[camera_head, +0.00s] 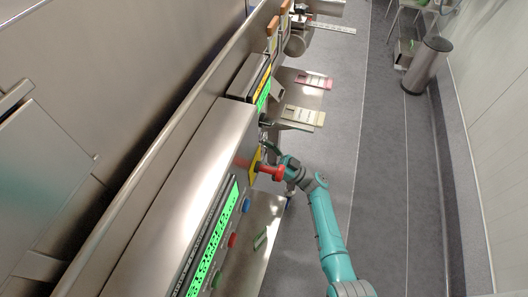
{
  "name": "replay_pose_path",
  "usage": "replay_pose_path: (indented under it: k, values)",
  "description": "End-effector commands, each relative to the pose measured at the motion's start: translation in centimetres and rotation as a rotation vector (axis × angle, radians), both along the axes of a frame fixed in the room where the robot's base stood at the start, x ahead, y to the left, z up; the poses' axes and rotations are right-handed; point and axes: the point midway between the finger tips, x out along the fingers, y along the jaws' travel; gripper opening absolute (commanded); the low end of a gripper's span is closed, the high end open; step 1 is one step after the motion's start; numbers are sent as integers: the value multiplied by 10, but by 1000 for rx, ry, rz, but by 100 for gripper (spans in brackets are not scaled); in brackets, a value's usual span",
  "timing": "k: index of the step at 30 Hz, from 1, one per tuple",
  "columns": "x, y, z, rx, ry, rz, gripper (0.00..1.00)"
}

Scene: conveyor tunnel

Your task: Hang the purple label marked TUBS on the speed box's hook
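My gripper (270,148) is at the end of the teal arm, close to the front of the steel control box (195,165), just above the red knob in the picture. Its dark fingers are small here, and I cannot tell whether they are open or hold anything. I cannot make out a purple label marked TUBS. A pink-red card (313,82) lies on the steel shelf at the upper middle; its writing is too small to read. I cannot pick out the speed box's hook for certain.
A red knob (272,172) on a yellow plate (255,166) juts out beside my gripper. Cream cards (303,116) lie on a shelf above it. Green displays (215,245) and blue and red buttons line the box. A grey bin (427,66) stands on the open floor at right.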

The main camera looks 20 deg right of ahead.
Motion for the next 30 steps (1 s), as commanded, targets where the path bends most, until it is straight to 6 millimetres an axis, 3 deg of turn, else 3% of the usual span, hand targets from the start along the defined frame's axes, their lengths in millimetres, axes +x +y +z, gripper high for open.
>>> replay_pose_path:
  k: [30]
  values:
    - [0, 0, -15, 0, 1, 1, 5]
